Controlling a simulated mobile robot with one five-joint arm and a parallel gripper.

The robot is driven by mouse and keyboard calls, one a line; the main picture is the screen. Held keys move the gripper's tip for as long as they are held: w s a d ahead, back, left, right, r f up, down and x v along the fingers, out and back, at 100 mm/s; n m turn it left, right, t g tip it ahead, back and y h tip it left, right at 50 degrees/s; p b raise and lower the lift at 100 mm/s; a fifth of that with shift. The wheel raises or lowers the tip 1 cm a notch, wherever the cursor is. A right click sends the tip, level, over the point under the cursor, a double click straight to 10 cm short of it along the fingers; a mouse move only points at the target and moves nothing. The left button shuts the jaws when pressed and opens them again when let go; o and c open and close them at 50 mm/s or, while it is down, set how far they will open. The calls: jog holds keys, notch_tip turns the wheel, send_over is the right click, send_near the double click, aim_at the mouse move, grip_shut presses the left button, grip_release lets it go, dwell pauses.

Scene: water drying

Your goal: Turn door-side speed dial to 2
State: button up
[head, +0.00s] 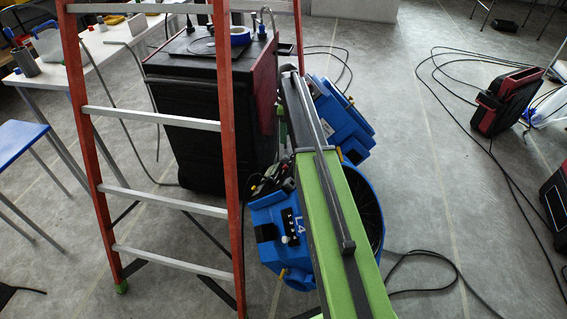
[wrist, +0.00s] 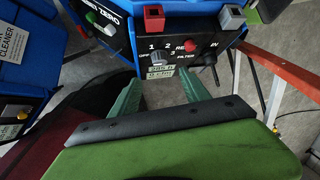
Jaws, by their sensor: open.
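In the wrist view a blue machine's dark control panel (wrist: 185,48) faces me, marked 1, 2 and OFF around a small dark dial (wrist: 170,58). The dial's pointer is too small to read. A red button (wrist: 190,59) sits to its right. My gripper (wrist: 163,84) is open, with its two green fingers apart below the panel and nothing visible between them. In the head view a blue machine (head: 285,232) stands beside my arm, and a second blue machine (head: 342,118) is behind it. I cannot tell which is door-side.
Another blue unit with a green knob (wrist: 91,17) is at the wrist view's upper left. An orange ladder (head: 226,130) stands close on the left, with a black case (head: 195,120) behind it.

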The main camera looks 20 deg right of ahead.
aim_at(284, 157)
jog(key=f+b, duration=0.3)
jog(key=s+f+b, duration=0.1)
jog(key=f+b, duration=0.1)
jog(key=f, duration=0.2)
jog(key=a+f+b, duration=0.1)
jog(key=f+b, duration=0.2)
jog(key=shift+s+a+f+b, duration=0.1)
jog(key=shift+s+f+b, duration=0.15)
jog(key=shift+s+b, duration=0.1)
jog(key=shift+r, duration=0.1)
grip_shut()
